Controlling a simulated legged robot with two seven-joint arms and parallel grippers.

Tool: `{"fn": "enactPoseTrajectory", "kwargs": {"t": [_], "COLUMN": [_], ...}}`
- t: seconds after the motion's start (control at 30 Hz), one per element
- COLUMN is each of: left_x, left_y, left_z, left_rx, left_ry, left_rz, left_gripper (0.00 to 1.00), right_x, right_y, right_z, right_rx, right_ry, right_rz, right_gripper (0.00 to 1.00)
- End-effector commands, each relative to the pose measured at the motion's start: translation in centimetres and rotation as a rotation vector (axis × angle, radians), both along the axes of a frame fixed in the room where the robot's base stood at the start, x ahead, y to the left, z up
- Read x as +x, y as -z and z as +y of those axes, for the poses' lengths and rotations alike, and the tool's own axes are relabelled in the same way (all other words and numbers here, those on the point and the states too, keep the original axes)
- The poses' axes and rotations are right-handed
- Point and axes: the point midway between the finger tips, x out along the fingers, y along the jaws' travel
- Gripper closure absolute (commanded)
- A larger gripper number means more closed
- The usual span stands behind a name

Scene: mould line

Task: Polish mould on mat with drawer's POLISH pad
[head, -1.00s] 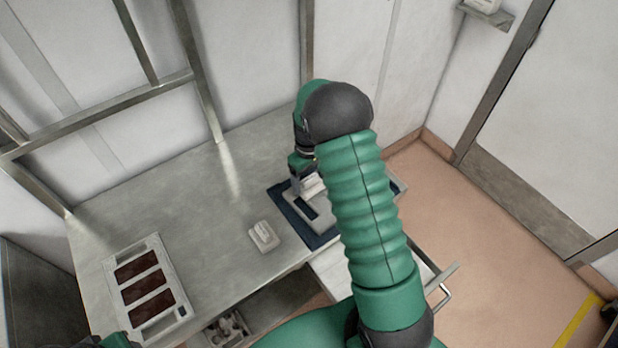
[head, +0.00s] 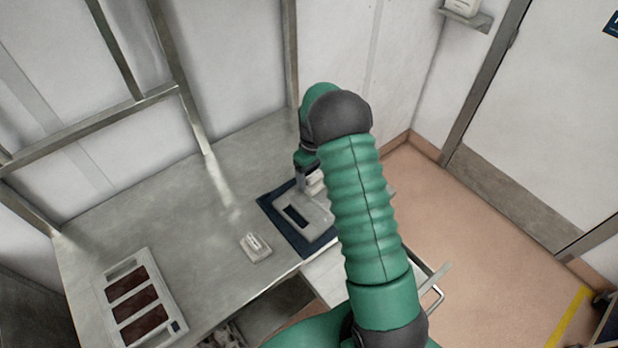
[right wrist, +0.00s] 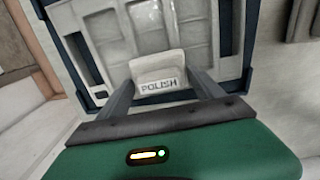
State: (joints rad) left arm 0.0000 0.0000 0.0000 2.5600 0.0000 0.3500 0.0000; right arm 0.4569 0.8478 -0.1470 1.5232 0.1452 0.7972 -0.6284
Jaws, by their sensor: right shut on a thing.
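The pale grey mould (head: 322,222) lies on the dark blue mat (head: 275,212) near the table's right end. It also shows in the right wrist view (right wrist: 103,27), with several shallow cavities and a dark slot at each side. My right gripper (head: 308,172) is over the mould's far part. In the right wrist view its fingers (right wrist: 160,92) are shut on the white pad marked POLISH (right wrist: 158,70). The pad is over or against the mould; I cannot tell if they touch. My right arm hides part of the mould and mat. My left gripper is not in view.
A second whitish block (head: 255,247) lies on the table left of the mat. A tray (head: 108,278) with three dark brown fillings is at the table's left. A drawer (head: 325,275) stands open at the front right. The table's middle (head: 185,225) is clear.

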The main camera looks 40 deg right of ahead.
Motion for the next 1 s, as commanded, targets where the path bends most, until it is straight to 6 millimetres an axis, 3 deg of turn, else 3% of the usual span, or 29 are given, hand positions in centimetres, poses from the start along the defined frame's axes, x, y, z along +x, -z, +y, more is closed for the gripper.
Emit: {"fn": "enactPoseTrajectory", "kwargs": {"t": [1.0], "left_x": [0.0], "left_y": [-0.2], "left_z": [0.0], "left_rx": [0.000], "left_ry": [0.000], "left_rz": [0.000], "left_gripper": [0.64], "right_x": [-0.2], "right_y": [0.0], "right_z": [-5.9], "right_rx": [0.000], "right_ry": [0.000], "right_rz": [0.001], "right_gripper": [0.56]}}
